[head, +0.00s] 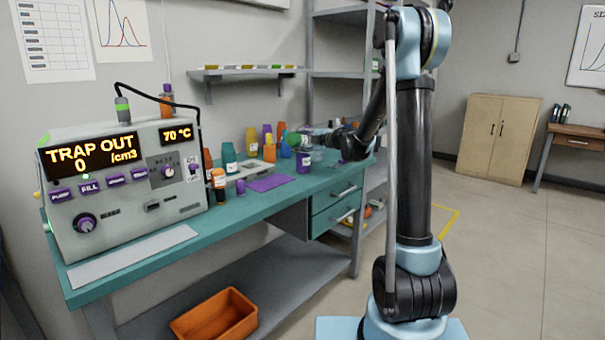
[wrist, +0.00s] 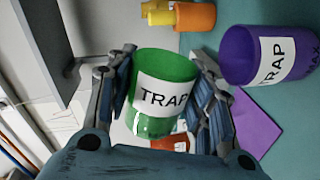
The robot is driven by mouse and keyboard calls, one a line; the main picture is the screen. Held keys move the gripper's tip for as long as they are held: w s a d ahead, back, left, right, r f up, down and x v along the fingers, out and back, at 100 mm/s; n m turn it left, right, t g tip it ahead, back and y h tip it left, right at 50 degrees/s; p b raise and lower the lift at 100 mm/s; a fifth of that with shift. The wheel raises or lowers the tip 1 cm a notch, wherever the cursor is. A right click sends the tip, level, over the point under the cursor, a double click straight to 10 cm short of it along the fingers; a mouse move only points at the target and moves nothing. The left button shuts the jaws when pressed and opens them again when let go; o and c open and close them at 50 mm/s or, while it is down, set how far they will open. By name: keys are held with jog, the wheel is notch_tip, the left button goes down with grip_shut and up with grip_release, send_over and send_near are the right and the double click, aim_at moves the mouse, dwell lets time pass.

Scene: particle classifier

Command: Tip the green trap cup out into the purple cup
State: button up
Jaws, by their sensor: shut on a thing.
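My gripper (wrist: 166,95) is shut on the green trap cup (wrist: 168,65), with one finger on each side. Its white label reads TRAP. The green cup also shows small in the head view (head: 292,139), above the bench and tipped over from upright relative to the purple cup. The purple cup (wrist: 236,55), also labelled TRAP, stands on the bench to the right of the green cup in the wrist view. In the head view the purple cup (head: 303,161) stands just below my gripper (head: 304,140). I see nothing pouring. The purple cup's contents cannot be made out.
The teal bench (head: 150,243) also holds a purple mat (head: 270,183), several coloured bottles and cups, and the particle classifier (head: 125,165), whose screen reads TRAP OUT 0 /cm3 and 70 °C. An orange bin (head: 215,315) sits below.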

jog(key=shift+w+d+r+m+g+y, duration=0.15)
jog(key=shift+w+d+m, duration=0.1)
jog(key=shift+m, duration=0.6)
jog(key=shift+w+d+m+g+y, duration=0.1)
jog(key=shift+w+m, duration=0.15)
jog(key=shift+m, duration=0.55)
jog(key=shift+w+d+r+m+g+y, duration=0.15)
jog(key=shift+w+d+m, duration=0.1)
jog(key=shift+m, duration=0.6)
dwell(2.1)
jog(key=shift+f, duration=0.1)
dwell(0.6)
jog(key=n, duration=0.1)
jog(key=s+n, duration=0.1)
jog(key=shift+a+n, duration=0.4)
